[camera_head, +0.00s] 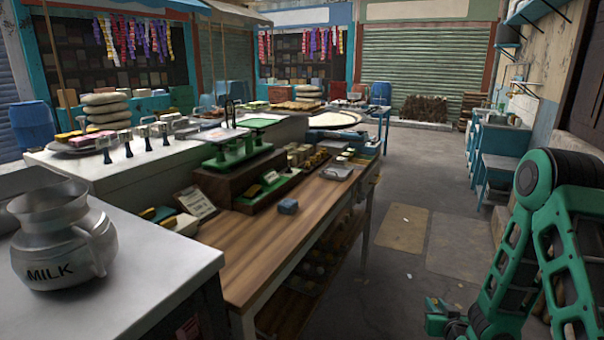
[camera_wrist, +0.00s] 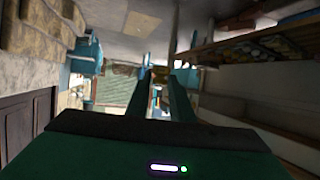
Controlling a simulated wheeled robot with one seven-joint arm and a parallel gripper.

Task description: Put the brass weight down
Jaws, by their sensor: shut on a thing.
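The brass weight (camera_wrist: 160,74) shows in the wrist view as a small, dark gold piece at the far end of my two green fingers. My gripper (camera_wrist: 161,80) is shut on it, and the fingers hide part of it. In the head view my arm is folded low at the right, over the floor beside the wooden table (camera_head: 270,229). The weight cannot be made out there. A green balance scale (camera_head: 233,150) stands on a dark wooden box on the table.
A metal milk pot (camera_head: 60,240) stands on the white counter at the left. A small blue-grey block (camera_head: 288,206) and a clipboard (camera_head: 196,203) are on the table. The front of the tabletop is mostly bare. Blue stands (camera_head: 497,150) line the right wall. The aisle floor is open.

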